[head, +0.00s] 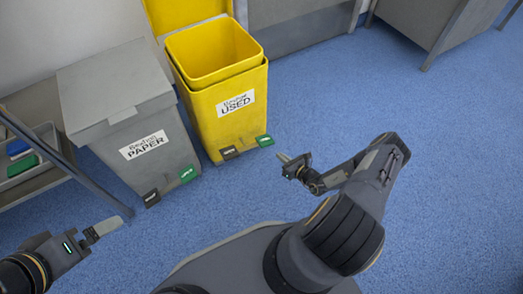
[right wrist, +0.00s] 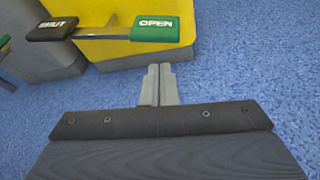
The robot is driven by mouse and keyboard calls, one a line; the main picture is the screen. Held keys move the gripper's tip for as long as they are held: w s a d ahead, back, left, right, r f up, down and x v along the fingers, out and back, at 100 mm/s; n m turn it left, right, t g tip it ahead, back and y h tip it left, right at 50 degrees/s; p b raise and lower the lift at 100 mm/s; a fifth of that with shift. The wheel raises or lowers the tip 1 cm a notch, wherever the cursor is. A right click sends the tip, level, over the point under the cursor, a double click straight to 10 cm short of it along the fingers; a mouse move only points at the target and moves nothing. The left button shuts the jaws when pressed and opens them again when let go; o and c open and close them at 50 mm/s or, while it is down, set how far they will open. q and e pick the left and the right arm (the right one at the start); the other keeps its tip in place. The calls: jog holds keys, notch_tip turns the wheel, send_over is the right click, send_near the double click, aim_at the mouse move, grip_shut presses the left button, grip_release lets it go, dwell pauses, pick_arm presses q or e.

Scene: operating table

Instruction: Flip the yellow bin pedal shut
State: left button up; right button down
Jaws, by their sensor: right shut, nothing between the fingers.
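The yellow bin (head: 222,105) stands with its lid (head: 185,12) raised at the back and its top open. At its foot are a black pedal marked SHUT (right wrist: 52,29) on the left and a green pedal marked OPEN (right wrist: 155,30) on the right. In the head view the black pedal (head: 229,153) and green pedal (head: 265,141) stick out at the front. My right gripper (head: 284,158) is shut and empty, just in front of the green pedal. In the right wrist view its fingertips (right wrist: 158,68) are below the green pedal, with carpet showing between. My left gripper (head: 105,228) is at lower left, away from the bin; its opening is unclear.
A grey paper bin (head: 130,120) with its lid down stands left of the yellow bin, with its own black and green pedals. A shelf rack (head: 50,165) is at far left. Grey cabinets (head: 425,20) stand behind. Blue carpet to the right is clear.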

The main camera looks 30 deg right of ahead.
jog(key=shift+m+h, duration=0.7)
jog(key=shift+m, duration=0.1)
jog(key=f, duration=0.2)
jog(key=s+a+f, duration=0.1)
jog(key=shift+s+f, duration=0.1)
jog(key=shift+f, duration=0.3)
jog(key=b+x, duration=0.3)
jog(key=x, duration=0.2)
jog(key=b+x, duration=0.2)
jog(key=x, duration=0.3)
jog(key=shift+w+a+f+b, duration=0.1)
jog(key=shift+w+f+b, duration=0.1)
jog(key=shift+f+b, duration=0.2)
jog(key=shift+s+d+r, duration=0.1)
jog(key=shift+d+r, duration=0.1)
jog(key=shift+r, duration=0.6)
jog(key=shift+s+d+r, duration=0.1)
jog(key=shift+d+r, duration=0.05)
jog(key=shift+r, duration=0.6)
jog(key=shift+d+r, duration=0.2)
jog(key=shift+r, duration=0.6)
